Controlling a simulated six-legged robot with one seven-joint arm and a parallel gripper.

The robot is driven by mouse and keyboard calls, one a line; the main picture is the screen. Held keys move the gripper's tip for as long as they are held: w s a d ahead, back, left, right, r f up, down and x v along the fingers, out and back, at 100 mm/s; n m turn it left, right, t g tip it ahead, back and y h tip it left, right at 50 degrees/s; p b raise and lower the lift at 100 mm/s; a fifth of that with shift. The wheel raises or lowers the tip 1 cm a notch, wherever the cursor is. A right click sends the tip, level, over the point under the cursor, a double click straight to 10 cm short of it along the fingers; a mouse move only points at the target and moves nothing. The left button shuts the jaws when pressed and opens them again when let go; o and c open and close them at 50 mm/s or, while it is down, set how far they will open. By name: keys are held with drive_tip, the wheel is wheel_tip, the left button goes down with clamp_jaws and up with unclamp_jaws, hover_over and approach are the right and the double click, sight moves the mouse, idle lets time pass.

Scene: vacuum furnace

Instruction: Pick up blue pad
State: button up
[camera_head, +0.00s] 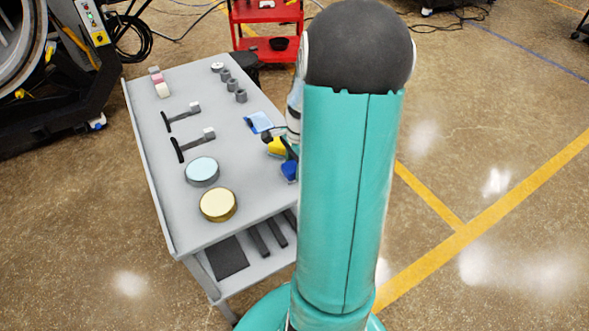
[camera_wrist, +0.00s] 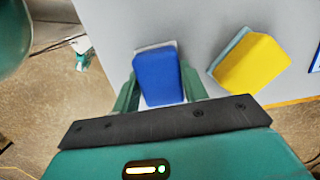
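The blue pad (camera_wrist: 158,78), a blue block with a pale base edge, is at the near edge of the grey table top in the wrist view. My gripper (camera_wrist: 157,82) is over it, with one green finger on each side of the pad. The fingers stand apart with a thin gap visible at the left side, and I see no clear grip on the pad. In the head view the blue pad (camera_head: 289,171) shows at the table's right edge, partly hidden by my arm. My gripper is mostly hidden there.
A yellow pad (camera_wrist: 252,64) with a light blue base lies to the right of the blue pad in the wrist view. The grey table (camera_head: 165,215) also holds a gold disc (camera_head: 218,205), a pale blue disc (camera_head: 202,171), handled tools and small grey cylinders. A red cart (camera_head: 267,14) stands behind.

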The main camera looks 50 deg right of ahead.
drive_tip(key=c, duration=0.4)
drive_tip(key=shift+o, duration=0.2)
drive_tip(key=shift+r, duration=0.1)
drive_tip(key=shift+r, duration=0.6)
drive_tip(key=s+a+r, duration=0.4)
drive_tip(key=s+r, duration=0.7)
drive_tip(key=s, duration=0.2)
drive_tip(key=shift+s+r, duration=0.15)
drive_tip(key=shift+r, duration=0.2)
drive_tip(key=shift+a, duration=0.1)
